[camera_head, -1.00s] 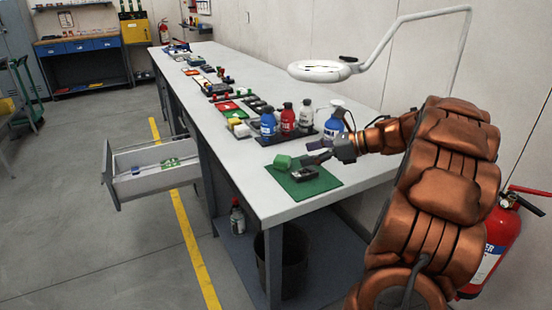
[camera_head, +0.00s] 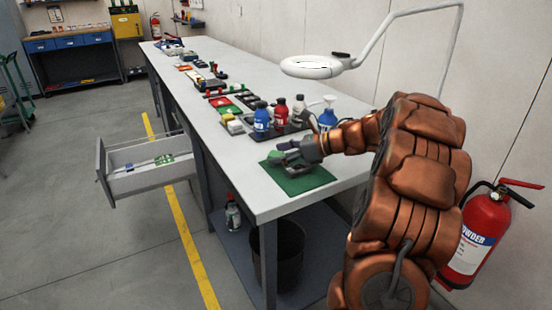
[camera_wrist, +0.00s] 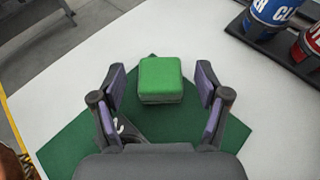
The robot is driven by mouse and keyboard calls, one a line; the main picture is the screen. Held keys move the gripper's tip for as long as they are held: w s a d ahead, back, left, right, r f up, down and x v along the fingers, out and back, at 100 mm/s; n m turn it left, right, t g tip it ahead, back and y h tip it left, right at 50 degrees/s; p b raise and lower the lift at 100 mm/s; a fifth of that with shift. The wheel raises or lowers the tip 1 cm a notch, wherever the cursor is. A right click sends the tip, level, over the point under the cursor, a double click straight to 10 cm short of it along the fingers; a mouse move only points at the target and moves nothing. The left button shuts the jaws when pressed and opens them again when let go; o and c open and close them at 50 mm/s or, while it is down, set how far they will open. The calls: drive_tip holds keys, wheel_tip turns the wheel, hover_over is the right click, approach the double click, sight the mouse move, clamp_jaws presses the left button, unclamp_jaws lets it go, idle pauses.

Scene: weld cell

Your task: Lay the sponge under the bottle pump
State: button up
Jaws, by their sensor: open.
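The sponge, a green block (camera_wrist: 160,78), lies by the far edge of a dark green mat (camera_head: 305,183) at the near end of the bench. In the wrist view it sits between the open fingers of my gripper (camera_wrist: 161,82), with a gap on each side. In the head view my gripper (camera_head: 283,154) is low over the mat and mostly hides the sponge. A blue bottle with a white pump-like top (camera_head: 327,116) stands behind my gripper, its base partly hidden by my arm.
Blue (camera_head: 261,117) and red (camera_head: 280,113) bottles stand in a dark tray beyond the mat. A dark item (camera_wrist: 128,131) on the mat is partly hidden under my gripper. A lamp (camera_head: 312,66) overhangs the bench. An open drawer (camera_head: 150,178) juts out left.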

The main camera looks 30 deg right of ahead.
drive_tip(key=c, duration=1)
drive_tip(key=shift+r, duration=0.1)
